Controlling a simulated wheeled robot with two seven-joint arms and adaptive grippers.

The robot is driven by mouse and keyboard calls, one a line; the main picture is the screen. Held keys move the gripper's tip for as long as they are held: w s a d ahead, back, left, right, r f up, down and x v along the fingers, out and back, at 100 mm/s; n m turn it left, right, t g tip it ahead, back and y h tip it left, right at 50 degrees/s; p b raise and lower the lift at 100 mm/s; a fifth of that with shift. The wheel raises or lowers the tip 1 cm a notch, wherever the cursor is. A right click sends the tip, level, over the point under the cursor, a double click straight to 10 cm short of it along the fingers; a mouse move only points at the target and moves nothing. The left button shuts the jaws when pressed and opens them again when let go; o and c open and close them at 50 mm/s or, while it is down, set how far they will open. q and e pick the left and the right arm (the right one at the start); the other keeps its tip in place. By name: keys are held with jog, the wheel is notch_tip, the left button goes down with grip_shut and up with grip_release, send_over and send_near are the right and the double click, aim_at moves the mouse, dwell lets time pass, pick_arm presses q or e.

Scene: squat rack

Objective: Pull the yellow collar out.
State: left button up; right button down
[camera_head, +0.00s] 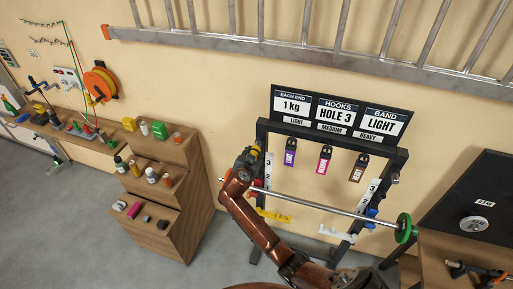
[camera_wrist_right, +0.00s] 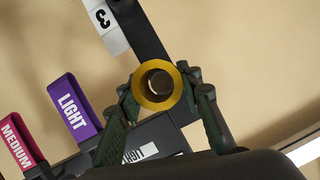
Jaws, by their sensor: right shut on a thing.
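The yellow collar (camera_wrist_right: 142,91) is a round ring with a dark, hollow-looking round end in its middle. In the right wrist view it sits in front of the dark rack upright (camera_wrist_right: 143,38). My right gripper (camera_wrist_right: 160,90) has one finger on each side of the collar and is shut on it. In the head view my right gripper (camera_head: 248,155) is at the upper left of the black rack (camera_head: 262,136), and a bit of yellow shows there. My arm partly hides the left upright. My left gripper is not in view.
A steel bar (camera_head: 320,207) with a green plate (camera_head: 404,228) crosses the rack below the gripper. Purple (camera_head: 290,152), pink (camera_head: 324,158) and brown (camera_head: 359,168) bands hang right of it. A sign board (camera_head: 340,112) tops the rack. A wooden stepped shelf (camera_head: 190,190) stands left.

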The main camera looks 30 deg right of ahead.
jog(key=shift+s+a, duration=0.8)
jog(key=shift+a, duration=0.2)
